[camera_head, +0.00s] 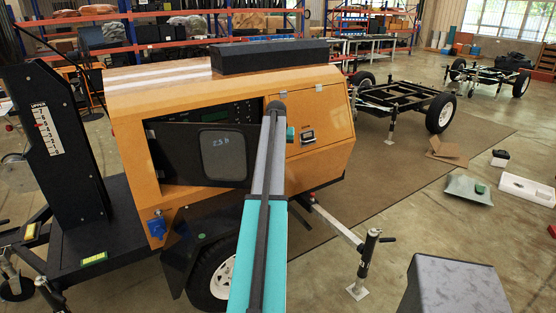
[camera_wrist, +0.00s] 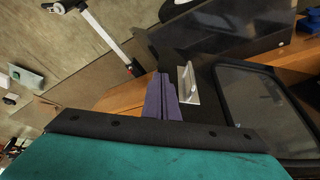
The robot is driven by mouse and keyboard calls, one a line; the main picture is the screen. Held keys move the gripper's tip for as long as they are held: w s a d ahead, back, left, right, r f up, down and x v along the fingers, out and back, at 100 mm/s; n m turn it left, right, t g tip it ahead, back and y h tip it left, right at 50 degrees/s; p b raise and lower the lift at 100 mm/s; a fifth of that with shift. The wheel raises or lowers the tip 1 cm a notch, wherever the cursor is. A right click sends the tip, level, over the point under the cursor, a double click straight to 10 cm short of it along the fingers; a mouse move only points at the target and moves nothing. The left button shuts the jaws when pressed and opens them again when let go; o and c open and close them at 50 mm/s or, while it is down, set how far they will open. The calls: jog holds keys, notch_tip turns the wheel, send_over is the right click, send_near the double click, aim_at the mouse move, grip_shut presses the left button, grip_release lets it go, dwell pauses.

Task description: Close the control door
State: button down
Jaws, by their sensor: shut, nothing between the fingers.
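The control door (camera_head: 205,150) is a black panel with a window on the yellow light tower (camera_head: 170,88). It stands ajar, with the dark control panel (camera_head: 235,113) showing above and behind it. The door's window frame (camera_wrist: 262,108) fills the right of the wrist view. My gripper (camera_wrist: 160,78) is shut and empty, its purple-grey fingers beside a small silver latch-like part (camera_wrist: 187,82). In the head view my gripper (camera_head: 276,107) is at the right end of the door, and my arm hides part of that edge. I cannot tell whether it touches the door.
A wheel (camera_head: 212,275) and a grey drawbar (camera_head: 335,222) with a jack stand (camera_head: 367,258) lie below and to the right. A black mast base (camera_head: 58,140) stands left. A grey box (camera_head: 455,288) is at the lower right.

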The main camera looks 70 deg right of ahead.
jog(key=b+v, duration=0.2)
jog(key=v, duration=0.5)
jog(key=shift+r, duration=0.15)
jog(key=shift+w, duration=0.1)
